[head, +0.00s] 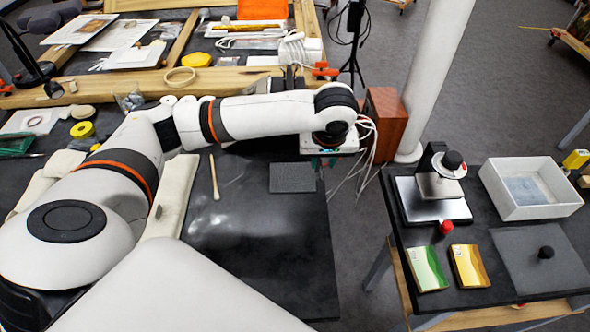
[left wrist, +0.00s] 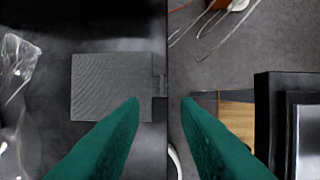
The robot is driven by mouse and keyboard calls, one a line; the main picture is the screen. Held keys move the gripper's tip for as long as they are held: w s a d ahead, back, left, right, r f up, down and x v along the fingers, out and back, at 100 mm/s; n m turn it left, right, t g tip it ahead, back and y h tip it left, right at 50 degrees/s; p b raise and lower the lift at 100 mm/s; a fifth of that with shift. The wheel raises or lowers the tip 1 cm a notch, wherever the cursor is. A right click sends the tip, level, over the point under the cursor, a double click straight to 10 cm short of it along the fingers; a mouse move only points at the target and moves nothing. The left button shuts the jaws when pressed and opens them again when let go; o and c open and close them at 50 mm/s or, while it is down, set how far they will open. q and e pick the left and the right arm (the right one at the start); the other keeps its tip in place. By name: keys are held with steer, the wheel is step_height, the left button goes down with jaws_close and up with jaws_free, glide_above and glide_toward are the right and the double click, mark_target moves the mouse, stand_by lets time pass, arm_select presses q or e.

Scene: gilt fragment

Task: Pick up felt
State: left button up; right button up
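A flat dark grey square with a fine ribbed texture, which looks like the felt (head: 293,178), lies on the black worktop near its right edge. In the left wrist view the felt (left wrist: 105,88) lies left of centre, just beyond the left fingertip. My left gripper (head: 325,162) hangs above the worktop's right edge, to the upper right of the felt, its fingers mostly hidden in the head view. In the left wrist view its green fingers (left wrist: 161,101) are apart with nothing between them. My right gripper is not in view.
A side table (head: 445,290) at the right holds a scale (head: 433,200), a white tray (head: 505,203), two small packets and a grey mat (head: 540,280) with a black knob. A gap of floor separates the tables. A wooden stick (head: 214,178) lies left of the felt.

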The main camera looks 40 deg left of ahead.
mark_target(321, 171)
arm_select(q)
steer(key=shift+w+a+f, duration=0.2)
steer(key=shift+w+f, duration=0.15)
steer(key=shift+f, duration=0.3)
steer(key=shift+p+x, duration=0.35)
steer(key=shift+x, duration=2)
steer(key=shift+w+r, duration=0.1)
jaws_close()
